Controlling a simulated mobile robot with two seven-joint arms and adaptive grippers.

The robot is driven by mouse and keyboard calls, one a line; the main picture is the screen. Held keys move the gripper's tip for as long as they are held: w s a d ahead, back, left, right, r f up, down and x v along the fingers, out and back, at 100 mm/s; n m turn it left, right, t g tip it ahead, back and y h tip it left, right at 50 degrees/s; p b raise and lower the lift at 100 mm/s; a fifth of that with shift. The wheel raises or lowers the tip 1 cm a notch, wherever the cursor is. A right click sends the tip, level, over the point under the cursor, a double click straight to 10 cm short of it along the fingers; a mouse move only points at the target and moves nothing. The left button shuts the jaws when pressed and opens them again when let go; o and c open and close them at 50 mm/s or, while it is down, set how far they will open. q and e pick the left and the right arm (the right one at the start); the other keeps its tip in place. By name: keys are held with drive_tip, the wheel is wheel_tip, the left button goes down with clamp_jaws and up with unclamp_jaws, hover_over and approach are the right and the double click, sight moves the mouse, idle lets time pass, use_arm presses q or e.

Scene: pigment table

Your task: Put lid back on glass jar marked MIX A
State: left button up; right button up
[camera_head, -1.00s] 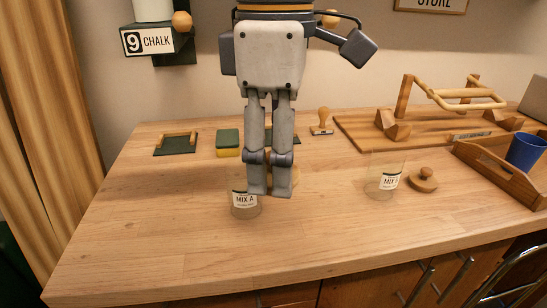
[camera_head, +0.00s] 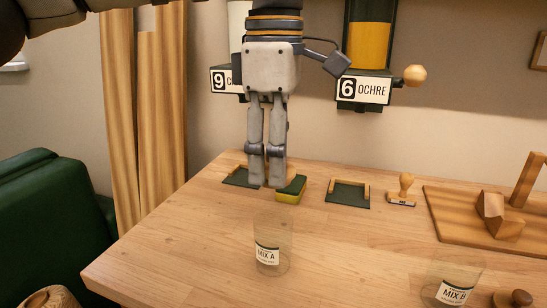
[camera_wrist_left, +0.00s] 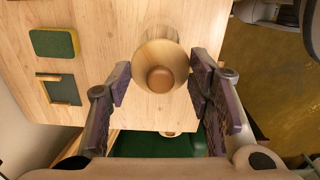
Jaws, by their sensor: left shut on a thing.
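The clear glass jar marked MIX A (camera_head: 268,255) stands upright and open on the table in the head view. My left gripper (camera_head: 265,185) points down, above and behind the jar in the picture, apart from it. It is shut on a round wooden lid, largely hidden behind the fingers in the head view. In the left wrist view the lid (camera_wrist_left: 145,62) sits between the fingertips (camera_wrist_left: 160,80), its knob facing the camera. A pale round shape beyond the lid may be the jar's rim; I cannot tell. My right gripper is not in view.
A glass jar marked MIX B (camera_head: 455,285) stands at the right, a wooden lid (camera_head: 512,299) beside it. A green and yellow sponge (camera_head: 291,190), green tray (camera_head: 348,192) and wooden stamp (camera_head: 403,190) lie behind. A wooden rack (camera_head: 495,215) stands at right. The table's front left is clear.

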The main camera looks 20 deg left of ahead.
use_arm(q)
wheel_tip(320, 180, down, 6)
drive_tip(key=shift+f, duration=0.2)
idle(0.3)
drive_tip(key=shift+a+f, duration=0.1)
drive_tip(key=shift+f, duration=0.05)
idle(1.6)
drive_tip(key=o, duration=1.4)
drive_tip(key=shift+r, duration=3.5)
drive_tip(key=shift+c, duration=0.5)
